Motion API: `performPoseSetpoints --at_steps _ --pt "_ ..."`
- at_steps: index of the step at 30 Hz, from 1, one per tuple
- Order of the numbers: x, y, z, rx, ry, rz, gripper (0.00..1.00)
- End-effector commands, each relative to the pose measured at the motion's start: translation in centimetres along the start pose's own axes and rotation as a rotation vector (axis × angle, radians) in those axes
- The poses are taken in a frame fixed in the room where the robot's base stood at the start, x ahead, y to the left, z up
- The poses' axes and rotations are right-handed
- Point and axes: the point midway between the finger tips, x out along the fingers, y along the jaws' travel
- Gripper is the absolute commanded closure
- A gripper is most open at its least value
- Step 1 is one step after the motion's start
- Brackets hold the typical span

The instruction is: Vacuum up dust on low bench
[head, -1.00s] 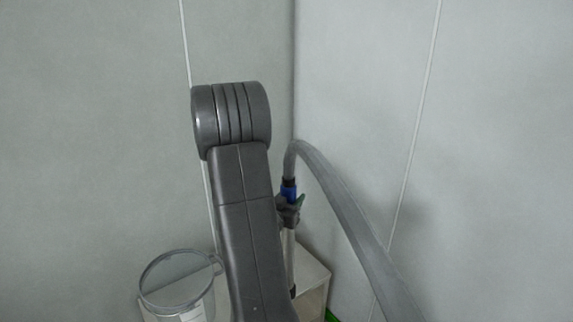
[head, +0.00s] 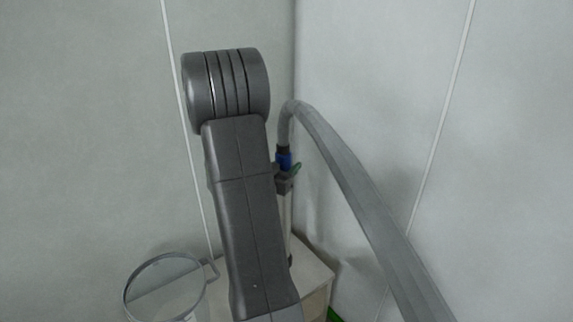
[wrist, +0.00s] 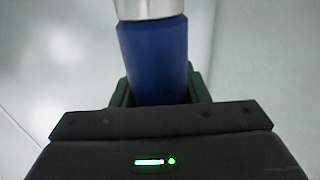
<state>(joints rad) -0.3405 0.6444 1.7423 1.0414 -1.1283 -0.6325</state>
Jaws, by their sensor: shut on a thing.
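My gripper (head: 287,180) is partly hidden behind my arm in the head view. It is shut on the blue grip (head: 284,161) of a vacuum wand. The blue grip (wrist: 155,62) also shows between the jaws in the wrist view, with a pale metal piece at its top. A grey hose (head: 362,205) arches from the grip toward the lower right. The wand's pale tube (head: 285,222) hangs down over a beige low bench (head: 313,277). The arm hides part of the bench. I cannot make out dust or the tube's contact with the top.
A round clear container with a grey rim (head: 165,287) stands at the lower left, close beside my arm. Pale wall panels (head: 90,130) meet in a corner behind the bench. A green strip (head: 334,314) shows low at the bench's right.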

Motion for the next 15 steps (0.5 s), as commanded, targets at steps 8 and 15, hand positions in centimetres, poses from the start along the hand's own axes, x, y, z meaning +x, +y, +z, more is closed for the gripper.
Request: performPoseSetpoints --at_steps 8,15 --pt "0.0 0.0 4.1 -0.001 0.001 0.000 0.82" --pt "0.0 0.0 6.8 0.000 0.000 -0.001 0.82"
